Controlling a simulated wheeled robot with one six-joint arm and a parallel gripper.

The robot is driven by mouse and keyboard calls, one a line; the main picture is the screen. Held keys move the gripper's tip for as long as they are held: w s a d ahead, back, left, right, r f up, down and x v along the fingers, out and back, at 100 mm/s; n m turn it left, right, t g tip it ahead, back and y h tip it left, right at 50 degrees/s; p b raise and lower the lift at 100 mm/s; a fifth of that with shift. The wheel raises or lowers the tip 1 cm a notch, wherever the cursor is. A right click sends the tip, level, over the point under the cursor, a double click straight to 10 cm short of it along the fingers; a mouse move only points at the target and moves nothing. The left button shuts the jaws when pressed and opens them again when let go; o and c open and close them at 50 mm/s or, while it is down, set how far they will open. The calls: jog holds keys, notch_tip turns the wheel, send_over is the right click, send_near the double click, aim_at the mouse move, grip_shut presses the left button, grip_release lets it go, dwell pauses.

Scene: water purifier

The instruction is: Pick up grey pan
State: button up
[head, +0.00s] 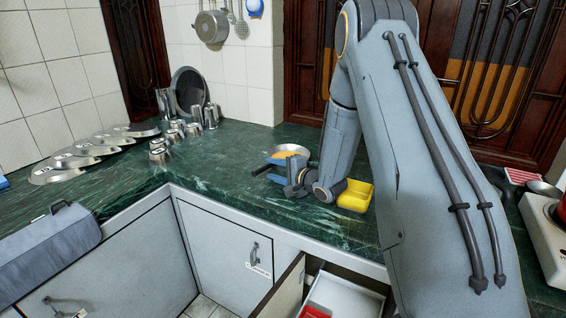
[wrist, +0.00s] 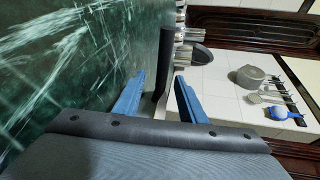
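A shallow grey pan (head: 290,150) sits on the green counter, with its black handle (head: 261,169) pointing left. An orange patch shows in the pan; I cannot tell if it is contents or reflection. My gripper (head: 273,170) is low over the counter beside the pan, its blue fingers toward the handle. A gap shows beside the handle, so the gripper looks open. The pan's bowl is not visible in the wrist view.
A yellow container (head: 355,196) stands right of my gripper. Steel cups (head: 160,152) and plates (head: 75,160) stand at the left. A grey pot (head: 211,27) and utensils hang on the wall. An open drawer (head: 340,296) is below the counter's front edge.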

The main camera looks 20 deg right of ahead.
aim_at(270, 168)
jog(key=x, duration=0.3)
jog(key=shift+w+a, duration=0.1)
grip_shut()
